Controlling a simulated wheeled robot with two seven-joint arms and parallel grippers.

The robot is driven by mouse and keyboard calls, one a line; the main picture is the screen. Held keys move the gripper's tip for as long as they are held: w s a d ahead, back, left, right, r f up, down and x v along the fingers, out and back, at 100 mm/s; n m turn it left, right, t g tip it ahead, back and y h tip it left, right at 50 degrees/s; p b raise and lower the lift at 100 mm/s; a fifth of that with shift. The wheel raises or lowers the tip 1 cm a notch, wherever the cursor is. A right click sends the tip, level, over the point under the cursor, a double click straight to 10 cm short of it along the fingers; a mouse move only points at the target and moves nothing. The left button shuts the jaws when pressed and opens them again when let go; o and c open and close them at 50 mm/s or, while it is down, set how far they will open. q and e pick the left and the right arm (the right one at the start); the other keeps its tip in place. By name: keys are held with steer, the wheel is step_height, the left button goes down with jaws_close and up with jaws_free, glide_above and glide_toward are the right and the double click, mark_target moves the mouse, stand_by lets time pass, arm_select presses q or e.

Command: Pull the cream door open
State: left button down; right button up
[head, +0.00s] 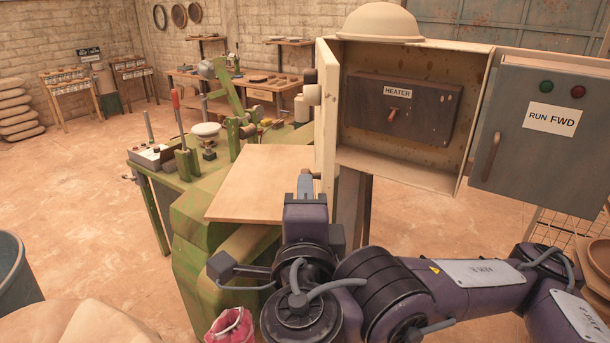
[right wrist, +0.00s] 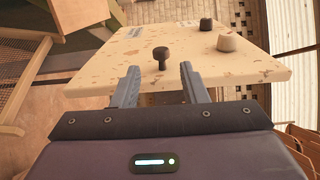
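The cream door (head: 327,115) of the cream cabinet (head: 412,165) stands open, swung out to the left and seen nearly edge-on in the head view. In the right wrist view the door (right wrist: 190,65) shows its speckled face, with a dark knob (right wrist: 160,54) near its close edge. My left gripper is not in view.
Inside the cabinet is a dark HEATER panel (head: 402,108) with a switch. A grey RUN FWD box (head: 538,130) stands to the right. A tan board (head: 262,183) on the green machine (head: 195,215) lies left of my right gripper. A cream dome (head: 380,22) sits on the cabinet.

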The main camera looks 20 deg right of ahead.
steer(key=x, duration=0.7)
steer(key=shift+w+d+b, duration=0.1)
steer(key=shift+w+b, duration=0.25)
steer(key=shift+c, duration=0.3)
jaws_close()
